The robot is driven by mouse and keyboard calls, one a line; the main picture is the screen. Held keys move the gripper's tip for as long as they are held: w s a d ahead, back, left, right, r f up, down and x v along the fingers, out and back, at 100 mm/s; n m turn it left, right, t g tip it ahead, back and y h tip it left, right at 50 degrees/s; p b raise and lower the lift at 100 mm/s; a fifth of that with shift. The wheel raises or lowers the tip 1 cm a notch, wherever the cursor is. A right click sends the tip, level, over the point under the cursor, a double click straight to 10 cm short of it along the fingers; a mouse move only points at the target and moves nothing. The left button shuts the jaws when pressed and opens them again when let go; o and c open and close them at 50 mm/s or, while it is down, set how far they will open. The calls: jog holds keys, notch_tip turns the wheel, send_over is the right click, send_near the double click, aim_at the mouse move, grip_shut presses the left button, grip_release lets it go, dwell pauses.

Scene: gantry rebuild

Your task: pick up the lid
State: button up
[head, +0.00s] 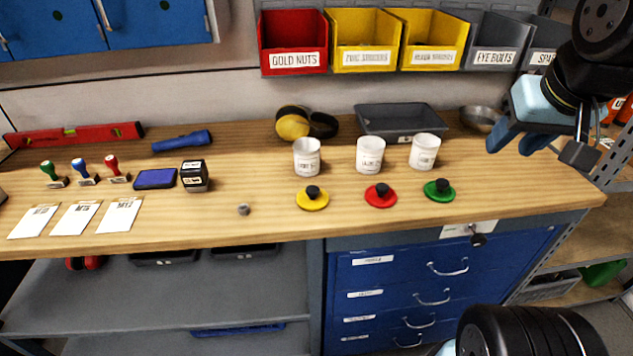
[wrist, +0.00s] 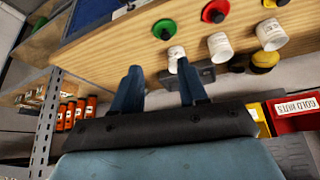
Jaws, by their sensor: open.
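Three lids with black knobs lie on the wooden bench: a yellow lid (head: 312,200), a red lid (head: 380,196) and a green lid (head: 439,191). Behind each stands a white cup: the left cup (head: 307,157), the middle cup (head: 370,154) and the right cup (head: 424,151). My gripper (head: 537,150) is open and empty, above the right end of the bench, to the right of the green lid and apart from it. In the wrist view its two fingers (wrist: 157,82) are spread, with the green lid (wrist: 164,29) and red lid (wrist: 215,11) beyond them.
A grey tray (head: 400,118) and a metal bowl (head: 481,119) stand behind the cups. Bins (head: 293,42) hang on the wall above. Stamps (head: 116,169), an ink pad (head: 155,179) and cards (head: 76,217) lie at left. A small nut (head: 243,209) lies left of the yellow lid.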

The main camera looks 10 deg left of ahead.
aim_at(311, 187)
jog(key=shift+o, duration=0.2)
